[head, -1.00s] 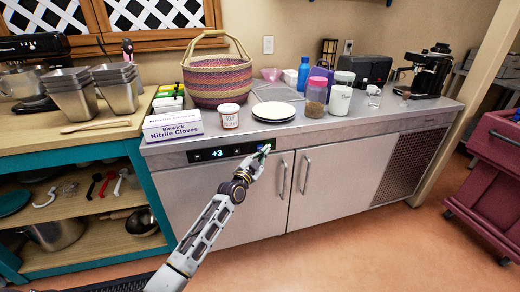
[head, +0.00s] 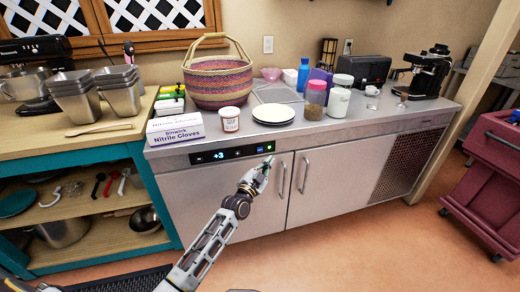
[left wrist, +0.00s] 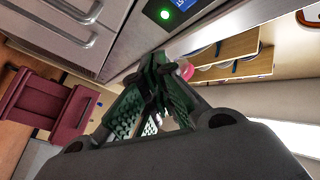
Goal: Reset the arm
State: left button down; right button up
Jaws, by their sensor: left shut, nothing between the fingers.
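My left gripper (head: 266,163) is in front of the steel counter unit (head: 235,205), just below its control strip (head: 232,153) with the lit display. Its arm comes up from the bottom of the head view. In the left wrist view the dark green fingers (left wrist: 152,92) are together with nothing between them. The same view shows a green light (left wrist: 165,14) on the control panel beyond the fingertips. My right gripper is in neither view.
The counter top holds a woven basket (head: 219,82), a glove box (head: 175,129), a paper tub (head: 230,119), plates (head: 273,113) and jars (head: 314,98). Door handles (head: 304,176) stick out beside my gripper. A red cart (head: 490,185) stands at right. Open floor lies between.

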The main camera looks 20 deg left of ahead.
pick_arm(q)
jog(key=shift+s+d+f, duration=0.15)
jog(key=shift+s, duration=0.05)
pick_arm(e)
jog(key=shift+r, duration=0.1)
